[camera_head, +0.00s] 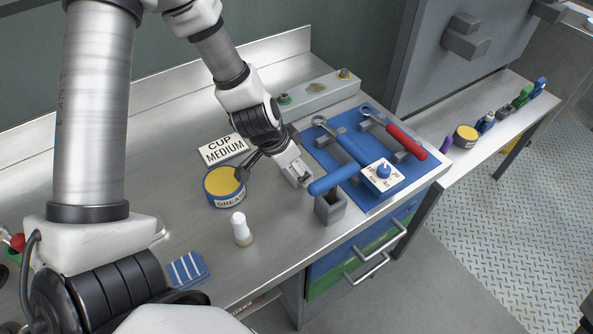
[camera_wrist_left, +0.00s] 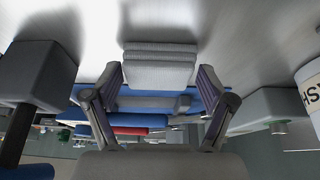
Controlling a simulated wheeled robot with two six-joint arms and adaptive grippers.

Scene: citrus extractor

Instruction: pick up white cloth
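A folded white cloth (camera_wrist_left: 160,66), stacked in layers, lies on the metal bench beside the blue mat in the left wrist view. My left gripper (camera_wrist_left: 160,78) is open, with one finger on each side of the cloth. I see no clear grip; small gaps seem to show between the fingers and its edges. In the head view my left gripper (camera_head: 298,174) is low over the bench at the left edge of the blue mat, and it mostly hides the cloth there. My right gripper is out of view.

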